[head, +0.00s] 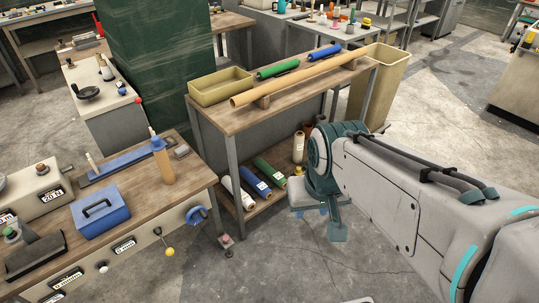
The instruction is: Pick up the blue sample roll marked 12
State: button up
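Two blue rolls show in the head view. One blue roll (249,181) lies on the lower shelf of the wooden bench, between a white roll (238,193) and a green roll (270,172). It has a white label whose number is too small to read. The other blue roll (325,51) lies on the bench top at the back, with no number that I can read. My gripper (332,222) hangs low in front of the bench, right of the shelf rolls and apart from them. Its fingers are not clear enough to tell open from shut.
The wooden bench (226,119) also bears a yellow tray (220,86), a long tan tube (300,79) and another green roll (278,69). A tan bin (377,86) stands at its right end. A worktable (150,207) with instruments is at left. Floor in front is clear.

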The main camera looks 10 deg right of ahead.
aim_at(259, 186)
jog(key=u, duration=0.6)
jog(key=i, duration=0.95)
jog(key=z, duration=0.3)
